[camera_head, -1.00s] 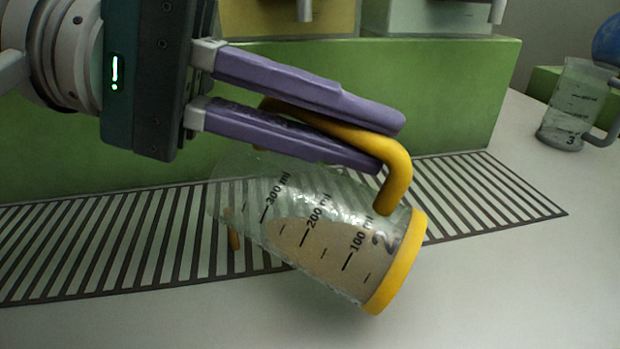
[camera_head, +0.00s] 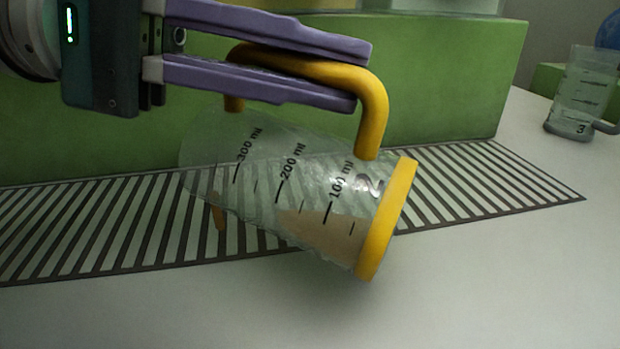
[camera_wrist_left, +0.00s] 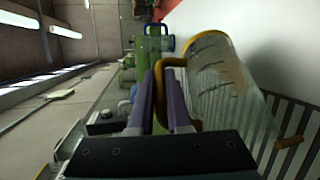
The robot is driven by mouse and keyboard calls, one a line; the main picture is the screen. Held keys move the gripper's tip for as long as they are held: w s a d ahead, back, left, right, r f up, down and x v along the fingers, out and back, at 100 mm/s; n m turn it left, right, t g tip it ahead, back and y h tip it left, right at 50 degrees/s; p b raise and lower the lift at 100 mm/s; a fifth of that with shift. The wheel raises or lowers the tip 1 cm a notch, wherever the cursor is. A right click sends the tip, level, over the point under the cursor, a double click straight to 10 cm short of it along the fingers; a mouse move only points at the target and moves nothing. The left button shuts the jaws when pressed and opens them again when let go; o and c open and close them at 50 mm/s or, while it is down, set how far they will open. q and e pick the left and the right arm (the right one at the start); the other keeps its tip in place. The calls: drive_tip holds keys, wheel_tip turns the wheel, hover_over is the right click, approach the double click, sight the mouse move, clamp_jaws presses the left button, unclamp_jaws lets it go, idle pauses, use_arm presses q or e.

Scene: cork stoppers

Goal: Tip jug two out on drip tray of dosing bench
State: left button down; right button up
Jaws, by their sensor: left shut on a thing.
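Jug two (camera_head: 245,165) is clear, with measuring marks, a "2", a yellow base and a yellow handle (camera_head: 373,115). It is tipped nearly onto its side above the drip tray, mouth left and base right. Some brown liquid (camera_head: 315,232) lies in its lower side near the base. A short orange-brown streak shows at the mouth; I cannot tell whether it is liquid or a spout. My left gripper (camera_head: 358,76), with purple fingers, is shut on the handle. The jug also shows in the left wrist view (camera_wrist_left: 225,85). The slatted drip tray (camera_head: 480,180) lies below. My right gripper is out of view.
A green bench block (camera_head: 450,80) stands behind the tray. Another clear jug marked 3 (camera_head: 580,95) with a grey handle stands at the far right, and a blue round thing (camera_head: 609,32) shows behind it. The white surface in front is clear.

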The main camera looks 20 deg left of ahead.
use_arm(q)
drive_tip(key=shift+w+a+f+h+b, duration=0.15)
drive_tip(key=shift+a+h+b, duration=0.2)
drive_tip(key=shift+b, duration=0.4)
drive_tip(key=shift+s+a+f+h+b, duration=0.15)
drive_tip(key=shift+a+h+b, duration=0.15)
drive_tip(key=shift+b, duration=0.45)
drive_tip(key=shift+r, duration=0.2)
